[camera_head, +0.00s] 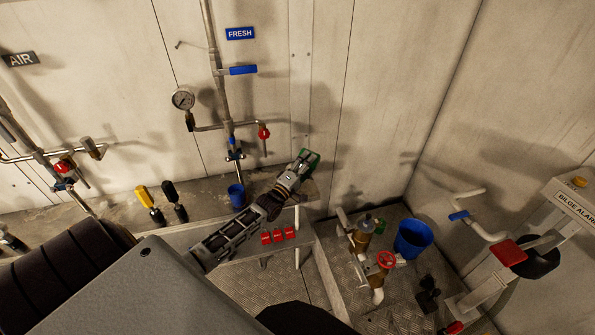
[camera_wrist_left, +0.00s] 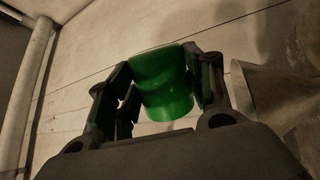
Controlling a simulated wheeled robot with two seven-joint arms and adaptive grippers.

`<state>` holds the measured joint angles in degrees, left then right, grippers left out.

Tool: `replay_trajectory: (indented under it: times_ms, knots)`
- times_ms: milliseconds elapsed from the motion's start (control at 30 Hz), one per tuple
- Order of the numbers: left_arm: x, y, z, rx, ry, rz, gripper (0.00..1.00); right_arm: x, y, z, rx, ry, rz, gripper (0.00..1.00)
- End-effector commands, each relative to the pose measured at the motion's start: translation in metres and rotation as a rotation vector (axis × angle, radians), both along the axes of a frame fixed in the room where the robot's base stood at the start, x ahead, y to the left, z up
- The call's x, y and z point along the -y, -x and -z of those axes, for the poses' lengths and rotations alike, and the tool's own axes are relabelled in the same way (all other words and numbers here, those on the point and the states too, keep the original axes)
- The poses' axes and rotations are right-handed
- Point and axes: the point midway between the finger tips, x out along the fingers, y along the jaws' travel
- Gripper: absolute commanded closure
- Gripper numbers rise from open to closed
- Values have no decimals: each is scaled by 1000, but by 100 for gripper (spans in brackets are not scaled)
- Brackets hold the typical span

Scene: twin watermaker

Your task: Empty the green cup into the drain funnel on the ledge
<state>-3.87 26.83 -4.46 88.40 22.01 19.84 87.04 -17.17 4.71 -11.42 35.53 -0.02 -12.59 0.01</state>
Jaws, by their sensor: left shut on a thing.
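My left gripper (camera_head: 301,168) reaches in from the lower left and is shut on the green cup (camera_head: 313,156). In the head view the gripper hides most of the cup. In the left wrist view the green cup (camera_wrist_left: 163,84) sits between both fingers (camera_wrist_left: 160,90); I cannot tell whether it holds anything. A pale cone that looks like the drain funnel (camera_wrist_left: 262,88) stands just right of the cup there. In the head view the funnel (camera_head: 309,190) shows partly behind and below the gripper. My right gripper is not in view.
A blue cup (camera_head: 236,196) stands on the ledge, left of the gripper. Pipes with a red-handled tap (camera_head: 264,132) rise behind. Red switches (camera_head: 278,236) sit on the ledge front. A blue bucket (camera_head: 413,238) and a red valve wheel (camera_head: 386,260) stand lower right.

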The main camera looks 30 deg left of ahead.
Motion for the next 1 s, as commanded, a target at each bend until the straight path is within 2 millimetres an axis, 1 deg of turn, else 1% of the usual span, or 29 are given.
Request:
replay_trajectory:
  times_ms: [367, 467, 800, 1000]
  knots:
    - [1, 0, 2, -4, -40, 0, 73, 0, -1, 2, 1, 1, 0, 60]
    - [2, 0, 3, -7, -74, -1, 73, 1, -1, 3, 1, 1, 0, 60]
    - [18, -2, 11, -24, -232, -1, 73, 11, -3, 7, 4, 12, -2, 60]
    - [18, -2, 17, -36, -338, -2, 73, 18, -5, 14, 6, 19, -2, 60]
